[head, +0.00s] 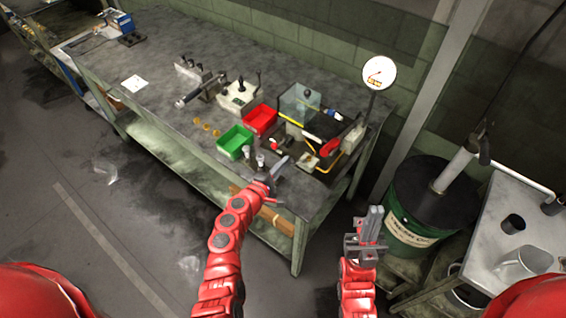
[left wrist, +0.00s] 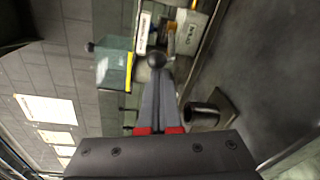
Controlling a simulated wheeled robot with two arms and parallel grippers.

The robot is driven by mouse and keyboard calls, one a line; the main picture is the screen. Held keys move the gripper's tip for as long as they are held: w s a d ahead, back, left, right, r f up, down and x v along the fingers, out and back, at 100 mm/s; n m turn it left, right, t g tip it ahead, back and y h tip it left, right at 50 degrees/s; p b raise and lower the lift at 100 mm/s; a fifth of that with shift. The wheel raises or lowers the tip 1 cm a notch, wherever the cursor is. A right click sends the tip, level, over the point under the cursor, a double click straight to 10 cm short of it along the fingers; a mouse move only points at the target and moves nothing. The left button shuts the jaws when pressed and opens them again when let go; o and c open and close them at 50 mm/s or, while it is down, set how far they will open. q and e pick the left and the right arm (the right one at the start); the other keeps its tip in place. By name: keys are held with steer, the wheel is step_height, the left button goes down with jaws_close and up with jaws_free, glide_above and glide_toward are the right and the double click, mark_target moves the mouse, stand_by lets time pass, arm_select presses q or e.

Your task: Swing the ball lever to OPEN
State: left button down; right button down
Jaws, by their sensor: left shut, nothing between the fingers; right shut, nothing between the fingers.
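The ball lever's dark round knob (left wrist: 157,60) shows in the left wrist view, right at the tips of my left gripper (left wrist: 158,80). I cannot tell whether the tips touch it. The fingers are shut together with nothing between them. In the head view my left gripper (head: 282,163) is over the bench's near right end, pointing toward the machine; the knob is hard to make out there. A white plate with dark lettering (left wrist: 187,32) lies beyond the knob, too small to read. My right gripper (head: 371,224) is shut and empty, pointing up, off the bench's right end.
A clear guard box (head: 299,103) with yellow edging stands behind. Red (head: 260,119) and green (head: 235,141) bins sit left of the machine. A dark cylinder on a square base (left wrist: 205,115) is close beside my left fingers. A round gauge (head: 379,73) rises at the back right.

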mark_target(293, 164)
arm_select(q)
steer(key=shift+s+d+f+n+t+y, duration=0.1)
steer(key=shift+s+d+n+t+y, duration=0.1)
steer(key=shift+s+n+t+y, duration=0.4)
steer(key=shift+y+b, duration=0.4)
steer(key=shift+y, duration=0.1)
steer(key=shift+s+d+f+n+t+y+b, duration=0.15)
steer(key=shift+s+d+n+y+b, duration=0.1)
steer(key=shift+s+n+y+b, duration=0.15)
steer(key=shift+s+d+n+t+y+b, duration=0.15)
steer(key=shift+d+n+y+b, duration=0.1)
steer(key=shift+n+y, duration=0.25)
steer(key=shift+s+d+n+y+b, duration=0.2)
steer(key=shift+n+y+b, duration=0.1)
steer(key=shift+y, duration=0.2)
steer(key=shift+s+r, duration=0.1)
steer(key=shift+r, duration=0.1)
steer(key=shift+s+d, duration=0.15)
steer(key=shift+d, duration=0.05)
